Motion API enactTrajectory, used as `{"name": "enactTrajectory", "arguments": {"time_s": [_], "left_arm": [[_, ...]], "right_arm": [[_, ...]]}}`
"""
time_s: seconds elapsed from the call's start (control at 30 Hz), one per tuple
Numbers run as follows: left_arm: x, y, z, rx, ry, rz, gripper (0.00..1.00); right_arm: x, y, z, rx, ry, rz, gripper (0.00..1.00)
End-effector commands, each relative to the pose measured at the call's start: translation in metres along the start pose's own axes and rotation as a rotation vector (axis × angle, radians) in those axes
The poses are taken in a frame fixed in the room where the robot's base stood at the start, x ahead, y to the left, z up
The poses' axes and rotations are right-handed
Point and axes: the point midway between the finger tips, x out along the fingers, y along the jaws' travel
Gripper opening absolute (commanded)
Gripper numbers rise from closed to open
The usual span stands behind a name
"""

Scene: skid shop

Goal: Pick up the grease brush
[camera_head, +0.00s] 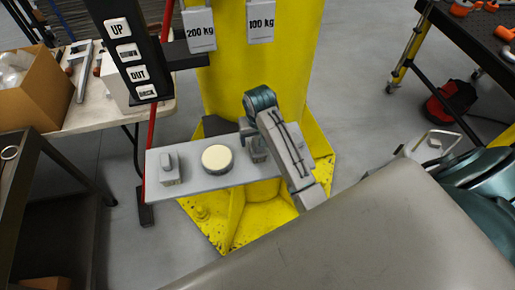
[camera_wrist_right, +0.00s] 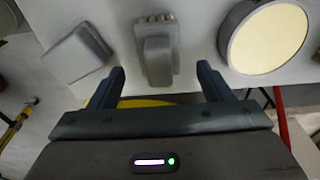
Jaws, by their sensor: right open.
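The grease brush (camera_wrist_right: 157,55) is a grey block with tan bristles at one end. In the right wrist view it lies on the pale shelf, just ahead of and between my right gripper's open fingers (camera_wrist_right: 160,85), apart from both. In the head view, a grey piece that appears to be the brush (camera_head: 257,148) shows partly behind my arm, right of the round tin. My right gripper (camera_head: 248,130) is over the shelf's back edge, mostly hidden by my wrist. My left gripper is not in view.
The round cream-topped tin (camera_head: 217,158) and a grey knobbed piece (camera_head: 169,168) stand on the grey shelf (camera_head: 205,182). Another grey block (camera_wrist_right: 77,55) lies left of the brush in the wrist view. A yellow column (camera_head: 235,80) rises behind; a red post (camera_head: 150,140) stands left.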

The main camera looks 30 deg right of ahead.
Motion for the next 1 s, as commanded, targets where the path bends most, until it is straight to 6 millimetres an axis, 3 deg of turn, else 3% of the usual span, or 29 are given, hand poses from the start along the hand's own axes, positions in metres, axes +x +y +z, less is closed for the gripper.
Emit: {"name": "enactTrajectory", "arguments": {"time_s": [0.17, 0.4, 0.7, 0.73, 0.9, 1.0], "left_arm": [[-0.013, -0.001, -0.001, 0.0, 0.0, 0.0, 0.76], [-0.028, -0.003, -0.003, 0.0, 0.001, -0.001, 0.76], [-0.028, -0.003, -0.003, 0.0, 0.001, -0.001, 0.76], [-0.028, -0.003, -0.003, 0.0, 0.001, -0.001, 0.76], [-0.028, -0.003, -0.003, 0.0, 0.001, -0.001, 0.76], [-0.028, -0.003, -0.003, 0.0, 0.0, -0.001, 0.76]], "right_arm": [[0.012, 0.001, 0.004, 0.0, -0.004, 0.001, 0.73], [0.047, 0.001, 0.007, 0.0, -0.003, 0.001, 0.73], [0.055, 0.001, 0.007, 0.0, 0.0, 0.0, 0.73], [0.055, 0.001, 0.007, 0.0, 0.0, 0.0, 0.71], [0.055, 0.001, 0.007, 0.0, 0.001, 0.0, 0.37], [0.055, 0.001, 0.007, 0.0, 0.001, 0.0, 0.22]]}}
